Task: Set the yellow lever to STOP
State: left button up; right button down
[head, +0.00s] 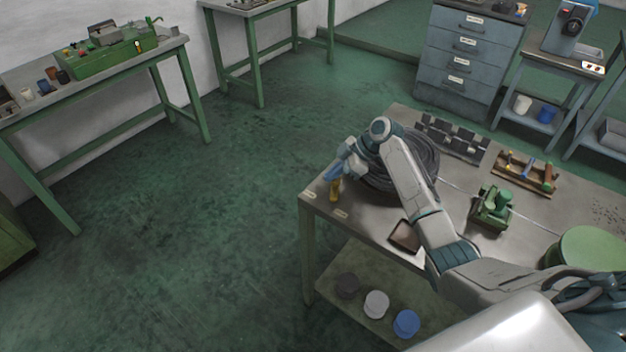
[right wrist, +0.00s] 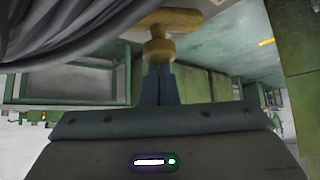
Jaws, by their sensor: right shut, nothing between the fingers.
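The yellow lever (head: 335,190) stands at the left corner of the metal workbench, beside a dark coil. In the right wrist view its rounded yellow knob and crosspiece (right wrist: 158,42) are just beyond my fingertips. My right gripper (head: 334,174) is shut and empty, with its blue fingers close to the lever. In the right wrist view the fingers (right wrist: 159,72) meet the knob's outline; I cannot tell whether they touch it. Two small pale labels (head: 308,195) (head: 341,214) lie on the bench edge near the lever; their text is too small to read. My left gripper is out of view.
The dark coil (head: 424,165) lies beside my forearm. A small brown tray (head: 404,236), a green device (head: 494,208) and a tool rack (head: 526,174) sit on the workbench (head: 465,240). Open green floor (head: 200,240) lies to the left.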

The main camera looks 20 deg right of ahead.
jog(key=shift+s+d+f, duration=0.2)
jog(key=shift+d+f, duration=0.1)
jog(key=shift+d, duration=0.05)
jog(key=shift+s, duration=0.1)
jog(key=shift+s+d+r+b, duration=0.2)
jog(key=shift+d+b, duration=0.1)
jog(key=shift+b, duration=0.2)
jog(key=shift+d+f, duration=0.1)
jog(key=shift+d, duration=0.25)
